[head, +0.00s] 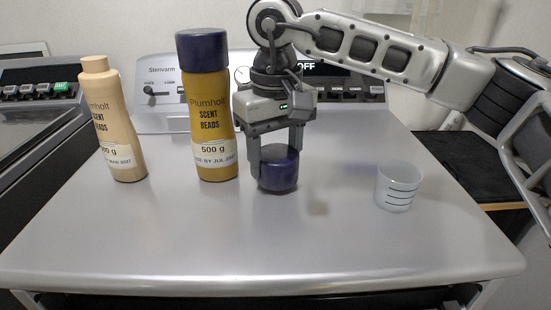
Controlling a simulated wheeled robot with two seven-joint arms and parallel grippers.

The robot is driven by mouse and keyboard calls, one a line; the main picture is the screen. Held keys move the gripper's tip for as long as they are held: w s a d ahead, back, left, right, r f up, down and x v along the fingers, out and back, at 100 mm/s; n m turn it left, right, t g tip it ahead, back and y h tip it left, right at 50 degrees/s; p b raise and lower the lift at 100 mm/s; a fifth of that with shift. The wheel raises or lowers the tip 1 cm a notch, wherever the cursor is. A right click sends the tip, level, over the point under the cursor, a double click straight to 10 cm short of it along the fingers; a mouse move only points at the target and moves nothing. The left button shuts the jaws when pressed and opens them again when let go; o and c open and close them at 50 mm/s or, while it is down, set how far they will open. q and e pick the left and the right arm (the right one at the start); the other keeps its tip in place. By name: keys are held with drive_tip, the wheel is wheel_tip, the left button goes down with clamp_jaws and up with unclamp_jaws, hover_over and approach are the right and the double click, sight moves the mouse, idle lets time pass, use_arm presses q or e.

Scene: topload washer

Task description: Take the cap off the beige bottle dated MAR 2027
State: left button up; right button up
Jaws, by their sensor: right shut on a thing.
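The beige bottle (120,135) stands upright at the left on the washer lid; its label reads MAR 2027, partly turned away. Its top is a narrow beige neck (94,64) with no dark cap on it. My right gripper (275,165) points down and is shut on a dark blue cap (279,178), right of the bottles. The cap is at or just above the lid; I cannot tell if it touches. A taller mustard bottle (214,125), dated JUL, stands between, with its own dark blue cap (202,49) on. My left gripper is not in view.
A clear measuring cup (398,190) with dark marks stands at the right on the silver washer lid (240,245). The control panel (158,92) is behind. The front of the lid is free.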

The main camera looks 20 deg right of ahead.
sight(276, 153)
drive_tip(key=shift+f, duration=0.35)
drive_tip(key=shift+f, duration=0.15)
drive_tip(key=o, duration=1.1)
drive_tip(key=r+p, duration=0.1)
drive_tip(key=r, duration=1.1)
drive_tip(key=shift+s+r, duration=0.1)
drive_tip(key=shift+s, duration=0.1)
